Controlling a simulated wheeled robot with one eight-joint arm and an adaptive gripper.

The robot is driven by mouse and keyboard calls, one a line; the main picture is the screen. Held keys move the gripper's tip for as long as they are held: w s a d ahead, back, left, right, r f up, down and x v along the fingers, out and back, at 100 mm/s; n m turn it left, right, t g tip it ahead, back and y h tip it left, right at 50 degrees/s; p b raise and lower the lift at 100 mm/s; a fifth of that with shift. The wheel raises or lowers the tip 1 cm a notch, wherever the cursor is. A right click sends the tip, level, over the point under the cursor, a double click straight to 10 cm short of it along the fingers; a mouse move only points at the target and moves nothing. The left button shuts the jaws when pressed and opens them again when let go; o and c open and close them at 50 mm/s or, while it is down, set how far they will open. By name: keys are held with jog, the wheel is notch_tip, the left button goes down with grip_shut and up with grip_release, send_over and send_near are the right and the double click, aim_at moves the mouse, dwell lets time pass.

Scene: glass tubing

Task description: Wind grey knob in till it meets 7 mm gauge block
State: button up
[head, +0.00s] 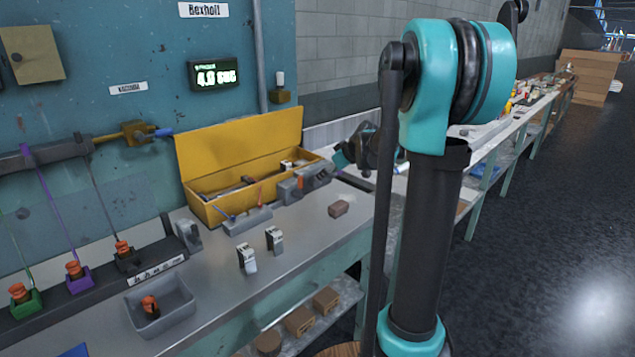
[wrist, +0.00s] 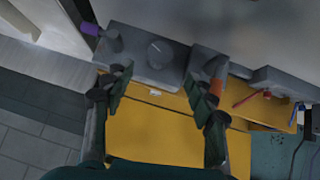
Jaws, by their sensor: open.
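My gripper (wrist: 158,82) is open and empty, with its two fingers apart. In the wrist view a grey block (wrist: 148,72) lies ahead of the fingertips, with a round grey knob (wrist: 159,52) on it. I see no contact between fingers and knob. In the head view my gripper (head: 350,152) is above the right end of the bench, partly behind my arm, near a grey fixture (head: 305,183) with an orange part. Two small dark-and-white labelled blocks (head: 247,259) (head: 274,239) stand on the bench. Their markings are too small to read, so I cannot tell which is 7 mm.
An open yellow toolbox (head: 205,208) stands against the blue wall behind the fixture. A grey tray (head: 180,312) holds an orange-topped part at the front left. A purple cylinder (wrist: 90,28) is left of the knob.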

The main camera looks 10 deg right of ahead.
aim_at(314, 181)
jog(key=x, duration=0.8)
jog(key=shift+w+f, duration=0.25)
jog(key=shift+c, duration=0.6)
jog(key=c, duration=1)
jog(key=shift+c, duration=0.2)
jog(key=m+g+y, duration=0.2)
jog(key=y, duration=0.1)
jog(key=shift+w+d+y, duration=0.2)
jog(key=shift+d+y, duration=0.05)
jog(key=shift+y, duration=0.05)
jog(key=m+g+y, duration=0.1)
jog(key=m+y, duration=0.1)
jog(key=y, duration=0.1)
jog(key=shift+d+f+m+g, duration=0.1)
jog(key=shift+f+m+g, duration=0.05)
jog(key=shift+m+g, duration=0.2)
jog(key=shift+y, duration=0.4)
